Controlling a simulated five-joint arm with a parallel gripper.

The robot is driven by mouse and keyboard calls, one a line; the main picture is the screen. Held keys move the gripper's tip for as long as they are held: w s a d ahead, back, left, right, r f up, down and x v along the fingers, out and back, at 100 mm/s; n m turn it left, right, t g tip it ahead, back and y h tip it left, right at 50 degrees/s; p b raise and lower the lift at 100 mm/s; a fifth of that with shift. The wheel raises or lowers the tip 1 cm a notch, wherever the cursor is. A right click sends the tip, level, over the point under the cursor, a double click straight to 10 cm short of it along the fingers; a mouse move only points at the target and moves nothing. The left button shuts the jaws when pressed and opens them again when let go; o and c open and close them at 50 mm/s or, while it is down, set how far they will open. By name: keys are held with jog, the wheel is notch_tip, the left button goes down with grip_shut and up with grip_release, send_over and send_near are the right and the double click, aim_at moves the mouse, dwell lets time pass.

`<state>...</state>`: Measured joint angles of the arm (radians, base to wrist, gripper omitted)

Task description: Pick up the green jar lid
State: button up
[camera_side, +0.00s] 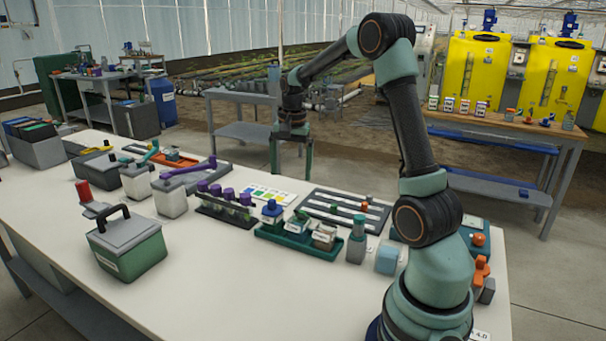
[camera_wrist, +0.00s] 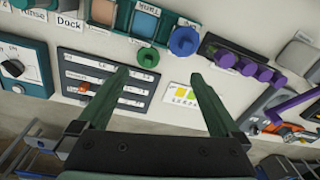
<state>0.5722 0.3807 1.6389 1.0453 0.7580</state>
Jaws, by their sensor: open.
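A green round jar lid (camera_wrist: 148,57) shows near the top middle of the wrist view, close to a blue round lid (camera_wrist: 184,41). My gripper (camera_side: 291,168) is above and behind the tray, pointing down. In the wrist view my gripper (camera_wrist: 158,77) has its two green fingers wide apart with nothing between them. The green lid appears a little beyond the fingertips, apart from them.
A rack of purple-capped vials (camera_side: 228,203) stands left of the tray. A slotted dark panel (camera_side: 345,208) and a colour card (camera_side: 265,195) lie behind it. A green-capped bottle (camera_side: 356,240) stands to the right.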

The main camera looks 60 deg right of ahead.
jog(key=s+d+f+m, duration=0.1)
jog(key=d+f+m, duration=0.2)
jog(key=d+f, duration=0.2)
send_over(303, 211)
jog(key=shift+g, duration=0.3)
notch_tip(303, 211, down, 6)
jog(key=shift+s+r, duration=0.1)
jog(key=shift+r, duration=0.05)
jog(key=shift+w+d+f, duration=0.15)
jog(key=shift+f, duration=1.3)
jog(key=shift+w+d+f, duration=0.1)
jog(key=shift+w+f, duration=0.05)
jog(key=shift+f, duration=1.3)
jog(key=c, duration=1.3)
jog(key=shift+r, duration=0.1)
